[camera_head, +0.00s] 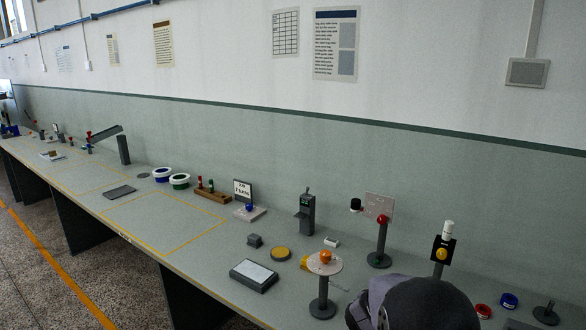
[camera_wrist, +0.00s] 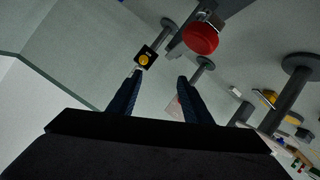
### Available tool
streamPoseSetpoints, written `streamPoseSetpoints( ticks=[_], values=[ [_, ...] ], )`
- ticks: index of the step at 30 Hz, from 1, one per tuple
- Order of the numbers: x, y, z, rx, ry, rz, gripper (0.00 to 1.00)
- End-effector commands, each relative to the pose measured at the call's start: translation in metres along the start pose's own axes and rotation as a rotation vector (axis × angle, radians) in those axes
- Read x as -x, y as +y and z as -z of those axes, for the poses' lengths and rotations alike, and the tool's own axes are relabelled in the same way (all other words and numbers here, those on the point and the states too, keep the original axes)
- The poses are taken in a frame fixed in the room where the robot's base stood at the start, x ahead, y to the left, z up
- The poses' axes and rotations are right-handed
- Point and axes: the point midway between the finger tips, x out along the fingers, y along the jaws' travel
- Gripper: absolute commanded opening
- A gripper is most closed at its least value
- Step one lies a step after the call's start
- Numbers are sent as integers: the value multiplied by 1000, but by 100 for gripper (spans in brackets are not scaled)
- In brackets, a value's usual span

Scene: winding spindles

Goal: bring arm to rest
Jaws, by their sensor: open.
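My gripper (camera_wrist: 158,80) shows in the wrist view with two dark fingers spread apart. Nothing is between the fingers. Beyond the left fingertip is a black plate with a yellow knob (camera_wrist: 145,60), and above the right finger is a round red piece (camera_wrist: 201,38). In the head view, a dark rounded part of my arm stands at the bottom, right of the middle. My fingers cannot be made out there. The arm is beside a grey stand with a pale round top and orange knob (camera_head: 325,262).
On the bench (camera_head: 215,262) behind my arm are a red-knobbed stand (camera_head: 382,222) and a stand with a black plate (camera_head: 442,250). A red disc (camera_head: 483,311), a blue disc (camera_head: 509,300) and a small post (camera_head: 546,315) are to the right. Yellow-outlined areas further left look clear.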

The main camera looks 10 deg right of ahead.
Motion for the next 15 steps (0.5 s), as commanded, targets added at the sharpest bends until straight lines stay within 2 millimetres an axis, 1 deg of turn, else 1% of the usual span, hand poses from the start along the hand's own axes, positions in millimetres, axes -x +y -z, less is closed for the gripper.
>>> streamPoseSetpoints(
  ticks=[1,2,3,4,5,6,8,9,11,12,14,15],
  values=[
    [18,-22,17,49,36,87,45],
    [28,-36,23,81,54,136,45],
    [43,-53,31,124,79,201,45],
    [51,-66,28,133,81,257,45],
    [58,-80,21,115,68,318,45],
    [72,-96,14,100,49,398,45],
    [94,-119,0,88,9,513,45],
    [111,-132,-12,85,-28,586,45],
    [137,-148,-34,87,-100,686,45],
    [155,-156,-51,94,-158,747,45],
    [183,-162,-79,113,-256,820,45],
    [200,-163,-99,129,-328,856,45]
  ],
)
